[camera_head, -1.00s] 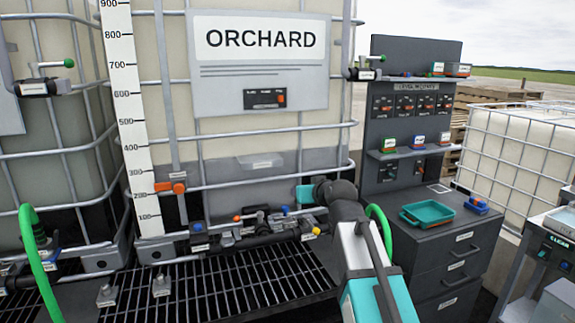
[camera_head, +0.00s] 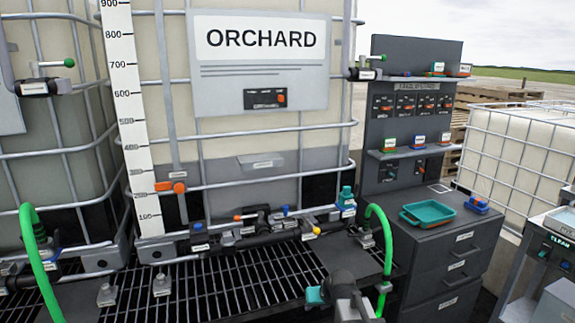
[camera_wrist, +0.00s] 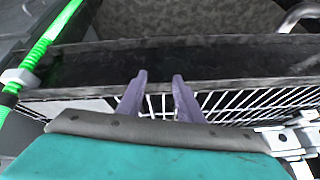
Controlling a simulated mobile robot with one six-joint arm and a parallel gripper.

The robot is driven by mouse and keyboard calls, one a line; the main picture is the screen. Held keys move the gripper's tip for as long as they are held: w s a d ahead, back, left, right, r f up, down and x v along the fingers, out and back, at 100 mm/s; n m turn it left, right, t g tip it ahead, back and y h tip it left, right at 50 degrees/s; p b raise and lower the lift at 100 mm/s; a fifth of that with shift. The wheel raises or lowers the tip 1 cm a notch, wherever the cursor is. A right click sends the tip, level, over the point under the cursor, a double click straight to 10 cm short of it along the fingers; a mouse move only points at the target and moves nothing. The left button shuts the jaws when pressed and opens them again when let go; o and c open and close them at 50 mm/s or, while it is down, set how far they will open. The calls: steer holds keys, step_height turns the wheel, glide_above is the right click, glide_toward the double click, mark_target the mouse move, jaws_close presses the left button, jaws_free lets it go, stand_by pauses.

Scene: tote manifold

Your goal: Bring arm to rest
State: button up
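My gripper shows in the wrist view (camera_wrist: 159,80) with its two purple fingers apart and nothing between them. The black grated deck (camera_wrist: 235,100) lies beyond the fingers. In the head view my wrist is at the bottom, right of centre, over the grating (camera_head: 265,275). The fingers cannot be made out there. My arm stands clear of the ORCHARD tote (camera_head: 262,130) and of the pipe manifold (camera_head: 250,230) at its foot.
A green hose (camera_head: 387,240) rises just right of my wrist; it also shows in the wrist view (camera_wrist: 45,42). A dark drawer cabinet (camera_head: 455,250) with a teal tray (camera_head: 428,213) stands at right. Another green hose (camera_head: 38,265) is at far left.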

steer(key=s+d+f+g+h, duration=0.1)
steer(key=s+d+f+g, duration=0.15)
steer(key=s+f, duration=0.75)
steer(key=s+d+f+g, duration=0.1)
steer(key=s+f+g, duration=0.2)
steer(key=s+f, duration=0.7)
steer(key=s+d+f+g, duration=0.1)
steer(key=s+f, duration=0.3)
steer(key=s, duration=0.4)
steer(key=s+d+f+m+g, duration=0.1)
steer(key=s+f+g, duration=0.2)
steer(key=s, duration=0.5)
steer(key=s+d+f+g+h, duration=0.1)
steer(key=s+d+f+g, duration=0.1)
steer(key=s+f, duration=0.3)
steer(key=s, duration=0.3)
steer(key=shift+f+m, duration=0.25)
steer(key=shift+m, duration=0.05)
